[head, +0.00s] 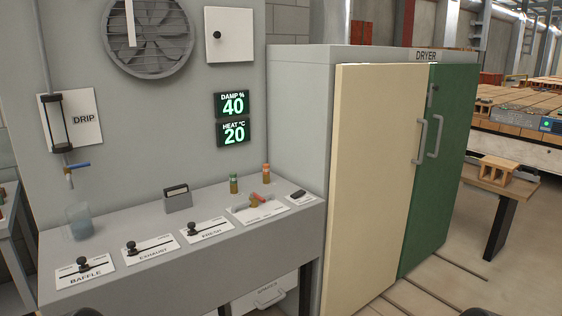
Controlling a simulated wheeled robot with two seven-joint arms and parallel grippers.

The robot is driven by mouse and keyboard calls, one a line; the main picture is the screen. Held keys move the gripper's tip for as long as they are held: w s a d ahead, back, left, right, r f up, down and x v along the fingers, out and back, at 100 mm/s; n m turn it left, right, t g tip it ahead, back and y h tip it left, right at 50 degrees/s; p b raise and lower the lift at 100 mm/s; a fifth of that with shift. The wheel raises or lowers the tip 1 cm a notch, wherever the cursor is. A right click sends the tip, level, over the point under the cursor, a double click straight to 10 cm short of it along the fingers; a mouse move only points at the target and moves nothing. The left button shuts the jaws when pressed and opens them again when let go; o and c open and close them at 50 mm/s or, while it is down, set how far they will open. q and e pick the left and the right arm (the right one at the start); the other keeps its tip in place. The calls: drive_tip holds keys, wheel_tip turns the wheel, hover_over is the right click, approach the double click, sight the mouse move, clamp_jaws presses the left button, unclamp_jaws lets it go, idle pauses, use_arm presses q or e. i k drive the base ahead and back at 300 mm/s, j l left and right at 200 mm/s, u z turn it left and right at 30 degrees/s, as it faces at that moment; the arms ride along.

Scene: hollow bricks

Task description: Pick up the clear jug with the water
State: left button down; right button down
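A clear jug (80,221) with a bluish tint stands upright at the left end of the grey bench (180,262). It stands below a tap with a blue lever (78,166). The tint looks like water inside, but the level is hard to make out. Nothing touches the jug. Neither gripper can be made out; only small dark rounded shapes, perhaps parts of my arms, show at the bottom edge.
Sliders labelled BAFFLE (85,272), EXHAUST (150,248) and FRESH (206,230) line the bench front. A grey box (177,201) and small coloured bottles (234,184) stand behind. A tall dryer (375,180) with cream and green doors rises right of the bench.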

sight(78, 217)
drive_tip(key=u, duration=1.25)
drive_tip(key=i+l+z, duration=0.2)
drive_tip(key=l, duration=0.35)
drive_tip(key=i+l+z, duration=0.25)
drive_tip(key=l, duration=0.25)
drive_tip(key=i+l+z, duration=0.2)
drive_tip(key=i+l, duration=0.15)
drive_tip(key=l, duration=0.1)
